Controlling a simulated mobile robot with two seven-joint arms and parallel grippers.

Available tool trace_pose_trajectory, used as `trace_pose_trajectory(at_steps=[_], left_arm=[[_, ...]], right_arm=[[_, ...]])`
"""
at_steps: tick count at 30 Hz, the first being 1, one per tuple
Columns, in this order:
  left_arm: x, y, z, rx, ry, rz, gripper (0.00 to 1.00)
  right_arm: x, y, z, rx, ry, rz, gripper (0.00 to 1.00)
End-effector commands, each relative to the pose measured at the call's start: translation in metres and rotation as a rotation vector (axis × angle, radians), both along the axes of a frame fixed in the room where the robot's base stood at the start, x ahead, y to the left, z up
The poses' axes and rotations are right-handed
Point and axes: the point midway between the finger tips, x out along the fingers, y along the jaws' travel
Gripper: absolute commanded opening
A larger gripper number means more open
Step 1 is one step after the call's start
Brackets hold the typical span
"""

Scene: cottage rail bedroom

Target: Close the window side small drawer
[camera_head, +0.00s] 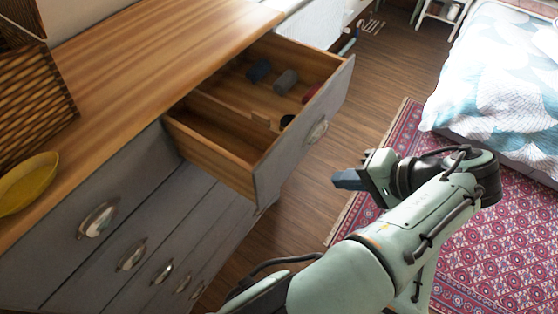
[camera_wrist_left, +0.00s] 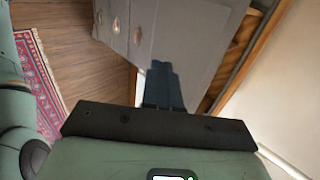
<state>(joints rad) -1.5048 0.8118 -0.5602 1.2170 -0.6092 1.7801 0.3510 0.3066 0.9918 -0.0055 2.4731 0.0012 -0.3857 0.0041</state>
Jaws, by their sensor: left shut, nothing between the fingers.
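The open small drawer (camera_head: 265,165) sticks out from the far top end of a grey dresser with a wooden top. Its wooden interior has dividers and holds several small dark, grey and red items. A metal handle (camera_head: 317,131) sits on its grey front. My left gripper (camera_head: 340,180) is shut and empty, in front of the drawer front and apart from it in the head view. In the left wrist view the shut fingers (camera_wrist_left: 164,85) overlap the grey dresser front (camera_wrist_left: 190,35); contact cannot be told. My right gripper is not in view.
The near top drawer (camera_head: 60,255) and several lower ones look shut. A yellow bowl (camera_head: 27,184) and a wicker basket (camera_head: 35,100) stand on the dresser top. A bed (camera_head: 500,80) and a red patterned rug (camera_head: 480,230) lie to the right. Wooden floor (camera_head: 375,95) is clear between.

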Motion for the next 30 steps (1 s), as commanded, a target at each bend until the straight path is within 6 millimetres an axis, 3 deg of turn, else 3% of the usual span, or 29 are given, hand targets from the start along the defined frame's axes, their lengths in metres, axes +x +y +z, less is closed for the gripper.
trace_pose_trajectory(at_steps=[2,5,19,24,30], left_arm=[[-0.008,-0.001,0.009,0.004,-0.019,0.005,0.00],[-0.007,0.004,0.006,0.008,-0.022,0.009,0.00],[0.031,0.060,-0.059,0.008,-0.017,0.007,0.00],[0.046,0.081,-0.056,0.006,-0.020,0.007,0.00],[0.054,0.091,-0.056,0.005,-0.021,0.006,0.00]], right_arm=[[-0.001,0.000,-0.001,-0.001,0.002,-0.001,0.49],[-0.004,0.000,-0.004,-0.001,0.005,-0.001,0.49],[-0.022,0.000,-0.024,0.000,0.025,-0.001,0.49],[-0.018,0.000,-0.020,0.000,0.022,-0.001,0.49],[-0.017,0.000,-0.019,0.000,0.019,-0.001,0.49]])
